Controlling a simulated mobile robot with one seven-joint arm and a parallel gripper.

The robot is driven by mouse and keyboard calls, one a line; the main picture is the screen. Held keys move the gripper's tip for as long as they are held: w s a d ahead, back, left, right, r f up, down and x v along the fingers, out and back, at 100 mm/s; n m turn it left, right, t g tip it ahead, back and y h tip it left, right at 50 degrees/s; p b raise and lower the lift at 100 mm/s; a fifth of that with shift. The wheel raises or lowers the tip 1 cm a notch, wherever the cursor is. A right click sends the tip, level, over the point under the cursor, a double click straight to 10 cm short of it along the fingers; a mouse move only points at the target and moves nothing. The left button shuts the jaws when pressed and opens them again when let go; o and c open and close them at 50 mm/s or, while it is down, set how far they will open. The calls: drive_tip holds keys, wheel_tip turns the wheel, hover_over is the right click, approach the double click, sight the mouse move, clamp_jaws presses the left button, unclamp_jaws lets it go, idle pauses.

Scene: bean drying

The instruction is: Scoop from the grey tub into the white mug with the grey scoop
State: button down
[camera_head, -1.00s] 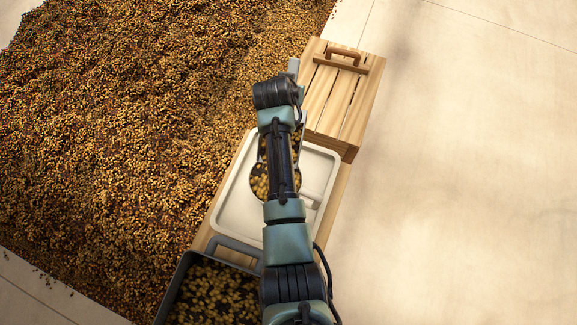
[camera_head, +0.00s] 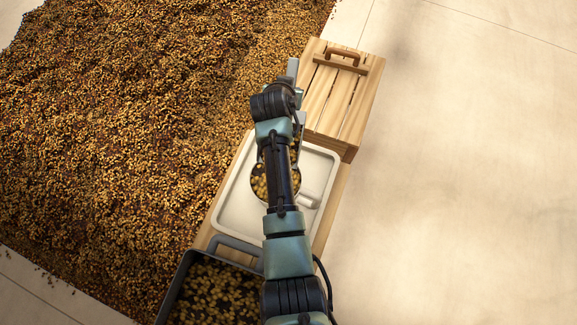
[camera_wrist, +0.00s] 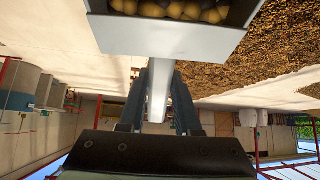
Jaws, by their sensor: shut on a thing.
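The white mug (camera_head: 258,183) stands on a pale tray, its handle pointing right. Beans show inside it, and my arm hides part of it. The grey tub (camera_head: 237,243) is at the bottom, holding many beans. My gripper (camera_wrist: 160,82) is shut on the handle of the grey scoop (camera_wrist: 165,38) in the wrist view. Beans lie in the scoop's bowl at the top of that view. In the head view the scoop (camera_head: 301,120) is mostly hidden by my arm, near the mug's far side. I cannot tell its exact height.
The pale tray (camera_head: 232,214) lies on a wooden surface. A slatted wooden crate (camera_head: 330,100) with a brown handle stands at the far end. A large bean pile (camera_head: 120,130) fills the left side. Bare pale floor (camera_head: 450,180) is on the right.

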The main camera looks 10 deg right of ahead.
drive_tip(key=shift+r, duration=0.1)
drive_tip(key=shift+s+r, duration=0.15)
drive_tip(key=shift+r, duration=0.05)
idle(0.5)
drive_tip(key=shift+s+a+r+t+p, duration=0.1)
drive_tip(key=shift+s+r+t+p, duration=0.05)
drive_tip(key=shift+r+t+p, duration=0.15)
drive_tip(key=shift+s+h, duration=0.1)
drive_tip(key=shift+h, duration=0.2)
drive_tip(key=shift+s+a+r, duration=0.1)
drive_tip(key=shift+r, duration=0.1)
drive_tip(key=shift+r+t, duration=0.1)
drive_tip(key=shift+t, duration=0.2)
drive_tip(key=shift+s+a+r, duration=0.1)
drive_tip(key=shift+s+r, duration=0.05)
drive_tip(key=shift+s, duration=0.05)
idle(0.6)
